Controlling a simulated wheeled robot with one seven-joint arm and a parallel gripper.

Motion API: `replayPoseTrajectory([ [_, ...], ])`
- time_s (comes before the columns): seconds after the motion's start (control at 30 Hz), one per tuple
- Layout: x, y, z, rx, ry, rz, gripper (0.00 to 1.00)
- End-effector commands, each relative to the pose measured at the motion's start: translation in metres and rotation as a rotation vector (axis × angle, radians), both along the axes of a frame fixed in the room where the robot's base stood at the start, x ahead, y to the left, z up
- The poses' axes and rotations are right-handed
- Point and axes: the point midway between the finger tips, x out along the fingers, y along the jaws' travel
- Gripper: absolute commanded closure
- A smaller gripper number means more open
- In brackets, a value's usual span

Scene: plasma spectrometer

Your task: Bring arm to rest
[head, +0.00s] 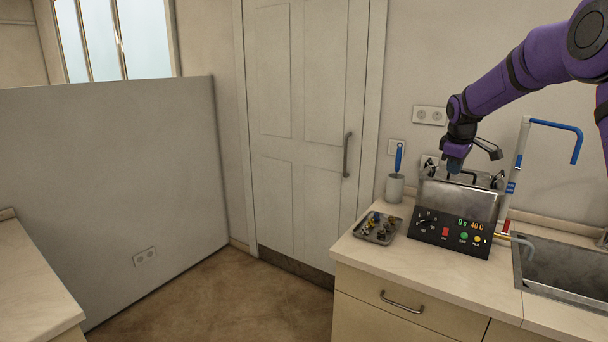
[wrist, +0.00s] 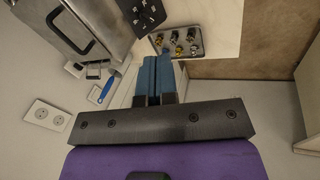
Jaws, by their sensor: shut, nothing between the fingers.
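My purple arm reaches in from the upper right in the head view. My gripper (head: 456,164) points down over the back left of a steel machine with a dark control panel (head: 448,232). In the wrist view the two blue fingers of my gripper (wrist: 158,62) lie side by side, shut and empty. The machine's metal body (wrist: 85,25) with a dark handle shows at the upper left there. In the head view the gripper partly hides the machine's top, and I cannot tell whether it touches it.
A small tray (head: 359,233) of metal parts sits left of the machine. A grey cup (head: 395,188) holds a blue-handled tool (head: 399,157). The floor (head: 235,297) before the door (head: 296,130) is clear.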

Motion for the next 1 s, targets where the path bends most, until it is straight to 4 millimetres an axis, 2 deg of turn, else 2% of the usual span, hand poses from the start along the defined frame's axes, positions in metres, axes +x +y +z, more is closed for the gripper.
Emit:
replayPoseTrajectory([
  [0.03, -0.016, 0.008, 0.017, 0.006, -0.013, -0.019, 1.00],
  [0.2, -0.068, 0.033, 0.058, 0.036, -0.046, -0.099, 1.00],
  [0.5, -0.170, 0.070, 0.109, 0.106, -0.105, -0.246, 1.00],
  [0.73, -0.253, 0.093, 0.127, 0.170, -0.147, -0.358, 1.00],
  [1.0, -0.351, 0.112, 0.125, 0.259, -0.188, -0.490, 1.00],
])
